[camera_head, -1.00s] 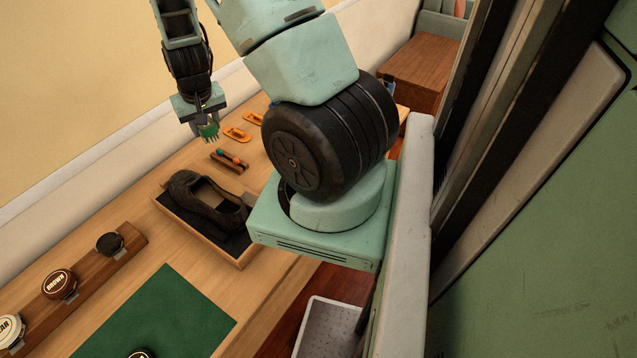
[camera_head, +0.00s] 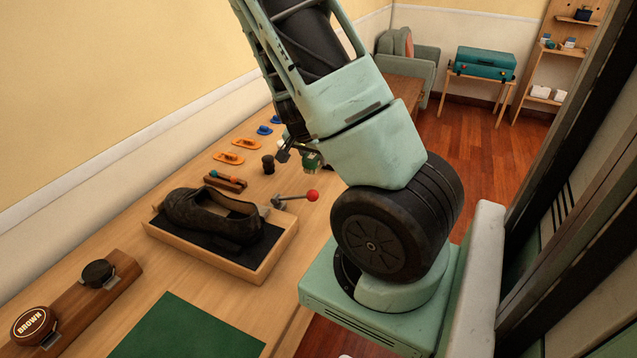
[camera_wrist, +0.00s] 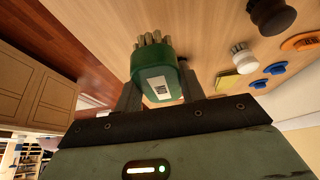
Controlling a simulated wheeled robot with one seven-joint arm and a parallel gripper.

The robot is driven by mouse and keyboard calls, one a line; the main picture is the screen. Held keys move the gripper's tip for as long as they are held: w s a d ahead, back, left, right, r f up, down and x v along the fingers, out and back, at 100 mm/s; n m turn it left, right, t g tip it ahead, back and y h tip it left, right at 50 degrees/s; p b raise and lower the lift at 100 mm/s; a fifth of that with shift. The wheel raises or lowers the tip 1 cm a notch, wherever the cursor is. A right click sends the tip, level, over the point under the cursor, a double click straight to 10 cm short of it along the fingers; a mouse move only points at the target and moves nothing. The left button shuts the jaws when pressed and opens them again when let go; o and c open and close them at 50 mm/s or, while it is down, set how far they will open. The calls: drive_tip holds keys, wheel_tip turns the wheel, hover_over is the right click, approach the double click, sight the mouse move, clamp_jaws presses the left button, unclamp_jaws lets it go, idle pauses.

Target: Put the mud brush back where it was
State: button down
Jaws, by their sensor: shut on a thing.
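My gripper (camera_wrist: 160,86) is shut on a green block-shaped brush (camera_wrist: 152,66), which I take to be the mud brush. Pale tufts of bristles stick out of its far end, and a white label is on the near face. In the head view the brush (camera_head: 312,160) is a small green shape beside my arm, over the right edge of the wooden bench (camera_head: 130,232). My arm partly hides the gripper there. The brush appears held clear of the bench top. I cannot tell which spot on the bench is its place.
A dark shoe (camera_head: 215,214) lies in a wooden tray (camera_head: 277,257), beside a red-knobbed lever (camera_head: 313,195). A dark knob-shaped item (camera_head: 268,164), a small holder (camera_head: 225,182), orange pieces (camera_head: 228,158) and blue pieces (camera_head: 264,130) stand behind. A green mat (camera_head: 190,330) lies in front.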

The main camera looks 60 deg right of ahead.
sight(316, 182)
drive_tip(key=shift+f, duration=3.1)
drive_tip(key=shift+f, duration=0.1)
drive_tip(key=shift+f, duration=0.15)
drive_tip(key=c, duration=0.9)
unclamp_jaws()
drive_tip(key=shift+o, duration=0.2)
drive_tip(key=shift+w+a+r, duration=0.1)
drive_tip(key=shift+r, duration=0.4)
drive_tip(key=p+v, duration=0.2)
drive_tip(key=v, duration=0.9)
drive_tip(key=shift+a+r, duration=0.15)
drive_tip(key=shift+r, duration=0.05)
